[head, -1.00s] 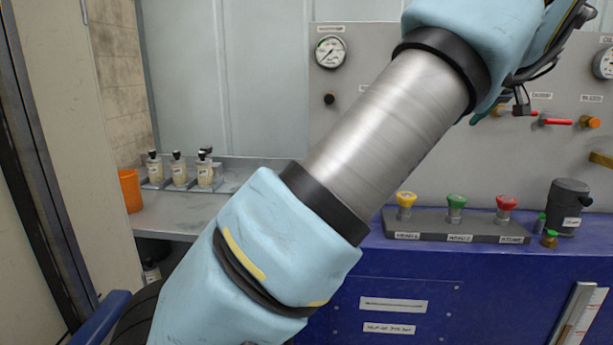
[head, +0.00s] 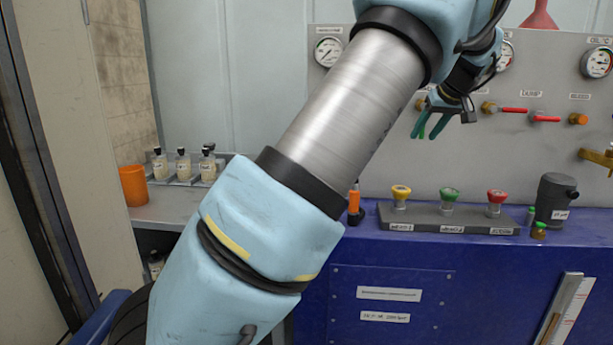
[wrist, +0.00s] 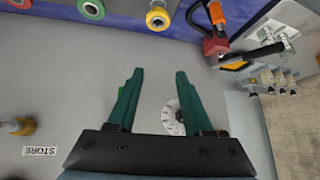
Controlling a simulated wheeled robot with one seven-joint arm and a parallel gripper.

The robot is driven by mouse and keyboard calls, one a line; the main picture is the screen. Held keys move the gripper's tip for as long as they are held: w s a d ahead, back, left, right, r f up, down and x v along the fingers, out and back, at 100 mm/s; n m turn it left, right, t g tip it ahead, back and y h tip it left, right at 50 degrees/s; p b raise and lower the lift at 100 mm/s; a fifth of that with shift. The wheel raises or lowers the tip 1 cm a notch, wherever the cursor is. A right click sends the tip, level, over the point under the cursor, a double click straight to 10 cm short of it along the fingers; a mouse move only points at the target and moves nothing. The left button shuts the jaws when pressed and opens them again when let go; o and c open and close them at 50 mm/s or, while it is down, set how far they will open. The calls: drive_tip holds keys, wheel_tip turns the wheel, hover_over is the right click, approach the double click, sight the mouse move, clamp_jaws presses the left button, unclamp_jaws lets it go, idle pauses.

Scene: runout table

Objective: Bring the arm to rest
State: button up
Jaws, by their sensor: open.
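My arm, with light blue covers and a bare metal tube, crosses the head view from the bottom up to the upper right. My gripper (head: 428,136) hangs in front of the grey panel (head: 545,155), above the row of push buttons. In the wrist view, the two green fingers of my gripper (wrist: 160,74) are spread apart with nothing between them. A white dial gauge (wrist: 172,117) shows behind the right finger, partly hidden by it.
Yellow (head: 401,194), green (head: 448,197) and red (head: 496,199) buttons stand on the blue bench (head: 480,275). A black canister (head: 553,197) is right of them, an orange-handled tool (head: 354,203) left. Bottles (head: 183,165) and an orange cup (head: 133,186) stand at the left.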

drive_tip(key=s+a+f+g, duration=0.25)
drive_tip(key=a+f, duration=0.35)
drive_tip(key=a, duration=0.6)
drive_tip(key=s+a+f+g, duration=0.1)
drive_tip(key=s+a+f, duration=0.3)
drive_tip(key=a, duration=0.8)
drive_tip(key=s+a+f, duration=0.2)
drive_tip(key=s+a, duration=0.2)
drive_tip(key=s, duration=0.2)
drive_tip(key=s+a+f+m+g+h, duration=0.1)
drive_tip(key=s+a+f, duration=0.2)
drive_tip(key=s+a, duration=0.2)
drive_tip(key=s+a+f+m+g, duration=0.1)
drive_tip(key=s+a+f, duration=0.2)
drive_tip(key=s, duration=0.4)
drive_tip(key=shift+s+a+f, duration=0.25)
drive_tip(key=shift+a, duration=0.4)
